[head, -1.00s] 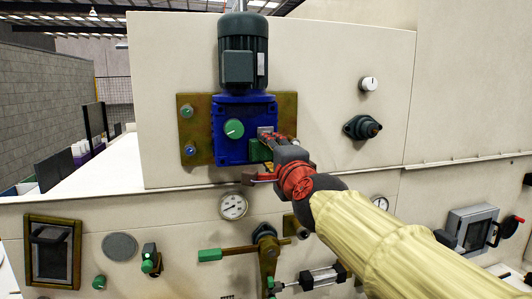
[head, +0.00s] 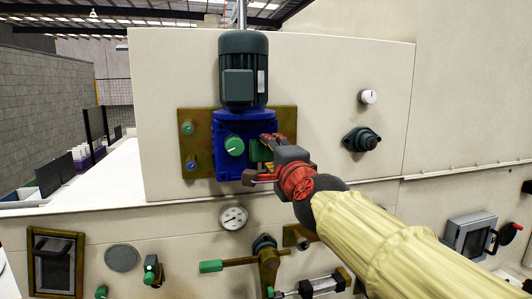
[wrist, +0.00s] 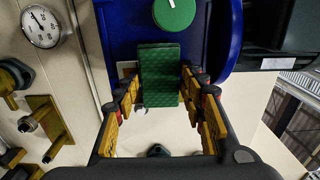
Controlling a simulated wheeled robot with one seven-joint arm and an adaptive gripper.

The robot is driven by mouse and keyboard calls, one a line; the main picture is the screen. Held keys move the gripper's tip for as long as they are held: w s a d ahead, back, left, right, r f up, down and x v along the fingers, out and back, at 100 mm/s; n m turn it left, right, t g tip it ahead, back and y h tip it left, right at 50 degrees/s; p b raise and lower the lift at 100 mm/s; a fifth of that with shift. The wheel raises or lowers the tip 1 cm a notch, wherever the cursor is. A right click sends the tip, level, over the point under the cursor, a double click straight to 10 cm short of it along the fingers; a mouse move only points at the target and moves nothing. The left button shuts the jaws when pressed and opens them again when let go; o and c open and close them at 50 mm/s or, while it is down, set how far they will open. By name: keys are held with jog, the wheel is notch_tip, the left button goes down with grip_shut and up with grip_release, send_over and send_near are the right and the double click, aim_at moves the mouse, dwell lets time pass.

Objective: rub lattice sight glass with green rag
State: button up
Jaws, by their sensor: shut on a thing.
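My gripper (head: 262,157) is shut on a green rag (wrist: 160,75), a quilted pad held between its yellow-lined fingers in the wrist view. The rag also shows in the head view (head: 256,150). It is against or just in front of the blue gear housing (head: 229,172), right of the green dial. I cannot tell if it touches. A small pale framed edge (wrist: 126,70) peeks out left of the rag in the wrist view. It may be the lattice sight glass, mostly hidden behind the rag.
A dark motor (head: 243,70) stands above the housing, with a brown plate (head: 194,117) behind. A green dial (head: 234,146) sits beside the rag. A gauge (head: 233,217) and a green-handled lever (head: 211,266) are below. A dark flanged fitting (head: 362,140) is at right.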

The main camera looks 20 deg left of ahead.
jog(key=shift+f, duration=0.15)
notch_tip(320, 180, down, 4)
jog(key=b, duration=0.4)
jog(key=shift+w, duration=0.1)
jog(key=shift+s+d, duration=0.3)
jog(key=shift+s, duration=0.3)
jog(key=shift+w, duration=0.1)
